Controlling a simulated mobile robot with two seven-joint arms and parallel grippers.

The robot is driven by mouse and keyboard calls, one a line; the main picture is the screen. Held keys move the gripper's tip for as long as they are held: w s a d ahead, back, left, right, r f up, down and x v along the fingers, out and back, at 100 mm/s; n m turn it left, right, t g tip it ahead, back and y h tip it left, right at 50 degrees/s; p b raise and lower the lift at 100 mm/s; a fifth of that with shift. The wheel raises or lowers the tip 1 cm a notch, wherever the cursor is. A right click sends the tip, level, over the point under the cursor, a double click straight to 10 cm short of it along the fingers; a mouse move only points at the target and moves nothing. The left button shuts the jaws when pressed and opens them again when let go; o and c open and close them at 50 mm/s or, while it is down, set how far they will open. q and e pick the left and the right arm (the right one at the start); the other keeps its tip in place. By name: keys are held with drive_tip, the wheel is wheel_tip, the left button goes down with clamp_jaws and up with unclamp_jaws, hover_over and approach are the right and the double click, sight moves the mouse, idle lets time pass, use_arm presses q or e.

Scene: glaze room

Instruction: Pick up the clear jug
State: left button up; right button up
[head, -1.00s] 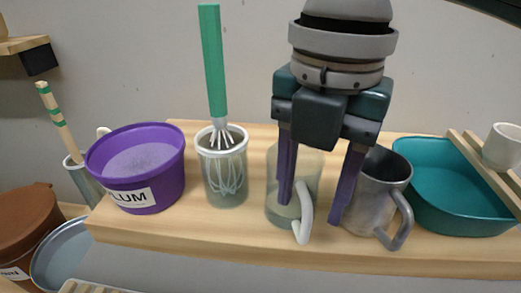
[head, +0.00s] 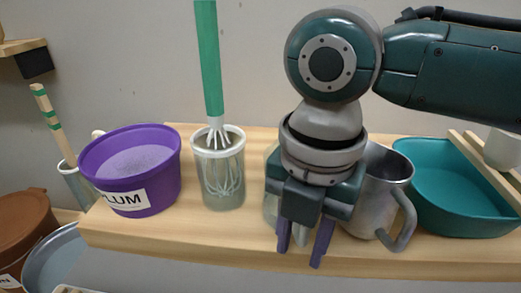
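The clear jug (head: 270,208) stands on the wooden shelf between the whisk jug and the grey metal jug. My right gripper (head: 301,258) is in front of it and hides most of its body. Only its left side and part of its pale handle (head: 300,240) show. The purple fingers point down, apart, on either side of the handle in the picture. Whether they touch it is hidden. My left gripper is not in view.
A grey metal jug (head: 371,210) stands close on the right, partly behind my gripper. A jug with a green-handled whisk (head: 218,178) and a purple PLUM tub (head: 140,170) stand to the left. A teal basin (head: 450,190) is at the right. The shelf's front edge (head: 200,245) is near.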

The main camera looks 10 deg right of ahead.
clamp_jaws()
idle(1.1)
